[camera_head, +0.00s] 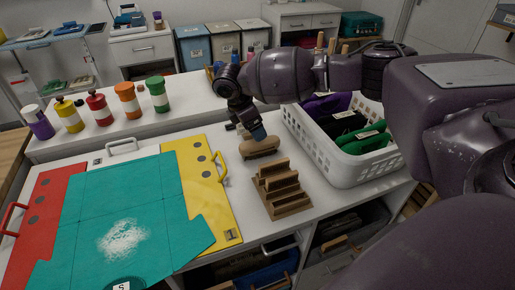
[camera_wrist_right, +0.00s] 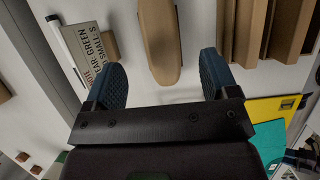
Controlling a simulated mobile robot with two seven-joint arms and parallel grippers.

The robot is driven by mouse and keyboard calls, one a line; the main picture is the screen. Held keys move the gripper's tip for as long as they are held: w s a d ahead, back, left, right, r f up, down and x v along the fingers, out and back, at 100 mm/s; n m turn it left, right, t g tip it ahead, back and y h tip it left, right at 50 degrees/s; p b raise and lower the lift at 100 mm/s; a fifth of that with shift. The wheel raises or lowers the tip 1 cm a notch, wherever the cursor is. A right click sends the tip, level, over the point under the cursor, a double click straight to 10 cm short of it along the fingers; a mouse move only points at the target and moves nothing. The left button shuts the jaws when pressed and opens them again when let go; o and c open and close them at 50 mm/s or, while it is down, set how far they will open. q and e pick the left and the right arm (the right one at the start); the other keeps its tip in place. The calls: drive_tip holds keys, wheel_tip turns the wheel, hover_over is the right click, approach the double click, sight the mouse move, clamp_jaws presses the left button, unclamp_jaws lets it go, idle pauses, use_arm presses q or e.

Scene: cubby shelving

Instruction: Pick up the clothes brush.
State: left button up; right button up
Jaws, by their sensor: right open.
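The clothes brush (camera_head: 260,148) is an oblong brown wooden piece lying on the white worktop, between the yellow panel and the white basket. In the right wrist view the brush (camera_wrist_right: 160,42) points in from the top, between and just beyond the two blue finger pads. My right gripper (camera_head: 256,132) is above the brush, pointing down at it, and partly covers its upper edge in the head view. In the wrist view its fingers (camera_wrist_right: 160,76) are spread wide with nothing between the pads. Whether they are level with the brush is hard to tell. My left gripper is not in view.
A stepped wooden stand (camera_head: 284,207) is just in front of the brush. A white basket (camera_head: 345,178) of clothes is to its right. A printed card (camera_wrist_right: 92,44) lies beside the brush. The folding board (camera_head: 232,232) with teal cloth (camera_head: 100,200) fills the left worktop.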

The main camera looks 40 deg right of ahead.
sight(264, 145)
drive_tip(key=b+x, duration=0.1)
drive_tip(key=x, duration=0.8)
drive_tip(key=shift+f, duration=0.2)
drive_tip(key=shift+c, duration=0.5)
drive_tip(key=c, duration=0.9)
